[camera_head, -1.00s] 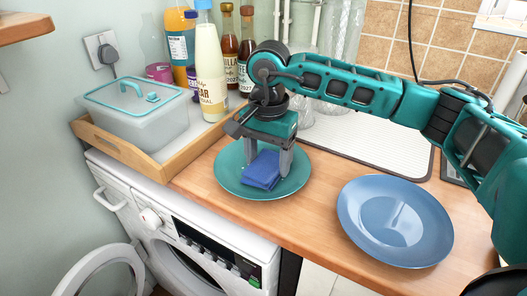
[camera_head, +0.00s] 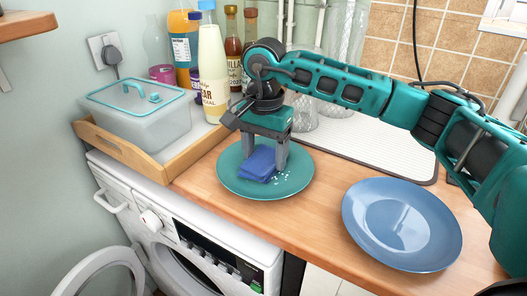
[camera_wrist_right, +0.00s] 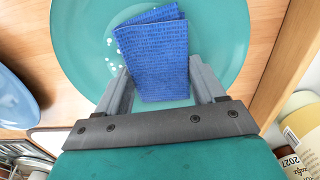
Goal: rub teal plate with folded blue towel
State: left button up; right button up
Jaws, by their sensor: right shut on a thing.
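The teal plate (camera_head: 298,180) lies on the wooden counter in the head view, and it also shows in the right wrist view (camera_wrist_right: 75,40). The folded blue towel (camera_head: 257,165) is on the plate, left of its middle. My right gripper (camera_head: 264,162) points down over the plate and is shut on the towel. In the right wrist view the towel (camera_wrist_right: 155,55) is between the two fingers. Small white specks (camera_head: 283,174) lie on the plate to the right of the towel. My left gripper is not in view.
A blue plate (camera_head: 402,225) lies on the counter to the right. A wooden tray (camera_head: 150,170) with a lidded container (camera_head: 140,115) and several bottles (camera_head: 213,70) stands left and behind. A ribbed drying mat (camera_head: 375,145) lies behind. A washing machine (camera_head: 185,225) is below the counter.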

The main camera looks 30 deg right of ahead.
aim_at(273, 165)
jog(key=shift+s, duration=1.55)
jog(key=shift+w+b, duration=0.4)
jog(key=shift+w, duration=1.4)
jog(key=shift+r, duration=0.15)
jog(key=shift+r+p, duration=2.05)
jog(key=shift+r, duration=0.85)
jog(key=shift+r+p, duration=1.1)
jog(key=shift+r, duration=0.45)
